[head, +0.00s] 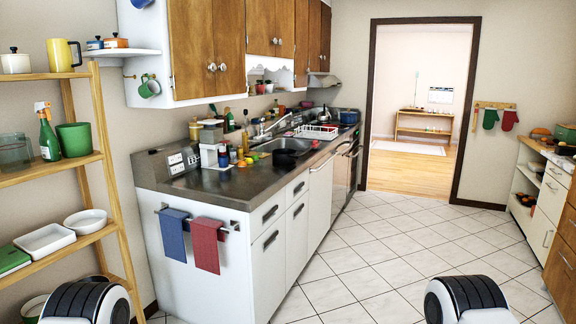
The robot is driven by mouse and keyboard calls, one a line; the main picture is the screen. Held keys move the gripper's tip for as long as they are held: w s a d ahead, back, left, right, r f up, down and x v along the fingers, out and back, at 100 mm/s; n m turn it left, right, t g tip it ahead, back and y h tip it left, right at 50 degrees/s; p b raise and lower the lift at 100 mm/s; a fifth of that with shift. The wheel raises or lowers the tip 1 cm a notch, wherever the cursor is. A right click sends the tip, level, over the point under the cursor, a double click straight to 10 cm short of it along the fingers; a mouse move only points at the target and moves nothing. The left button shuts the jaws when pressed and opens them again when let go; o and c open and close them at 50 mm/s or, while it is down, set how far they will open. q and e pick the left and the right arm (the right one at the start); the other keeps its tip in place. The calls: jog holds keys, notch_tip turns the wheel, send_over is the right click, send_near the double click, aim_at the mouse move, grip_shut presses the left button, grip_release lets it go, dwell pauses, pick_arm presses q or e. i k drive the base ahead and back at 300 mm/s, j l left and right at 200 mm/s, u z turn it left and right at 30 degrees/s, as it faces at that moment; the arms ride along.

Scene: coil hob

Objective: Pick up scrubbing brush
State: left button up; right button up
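I cannot make out a scrubbing brush for certain; many small items crowd the dark counter (205,183) around the sink (283,143), too small to tell apart. Neither of my grippers shows in the head view. Only black-and-white parts of my own body show at the bottom left and bottom right.
A wooden shelf rack (108,190) stands at left with a green spray bottle (48,137) and dishes. Blue (174,234) and red (206,245) towels hang on the counter's end. White cabinets (546,195) stand at right. The tiled floor (375,245) is clear towards the doorway (420,125).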

aim_at(314, 145)
jog(key=i+l+z, duration=0.35)
jog(key=i, duration=0.65)
jog(key=i+z, duration=0.3)
jog(key=i, duration=1.45)
jog(key=i+l+u, duration=0.1)
jog(key=i, duration=0.65)
jog(key=i+l, duration=0.1)
jog(key=i, duration=0.6)
jog(key=i+l+u, duration=0.1)
jog(key=i, duration=0.65)
jog(key=i+l+u, duration=0.15)
jog(key=i+u, duration=0.15)
jog(key=i, duration=0.15)
jog(key=i+l+u, duration=0.3)
jog(key=i+j, duration=0.1)
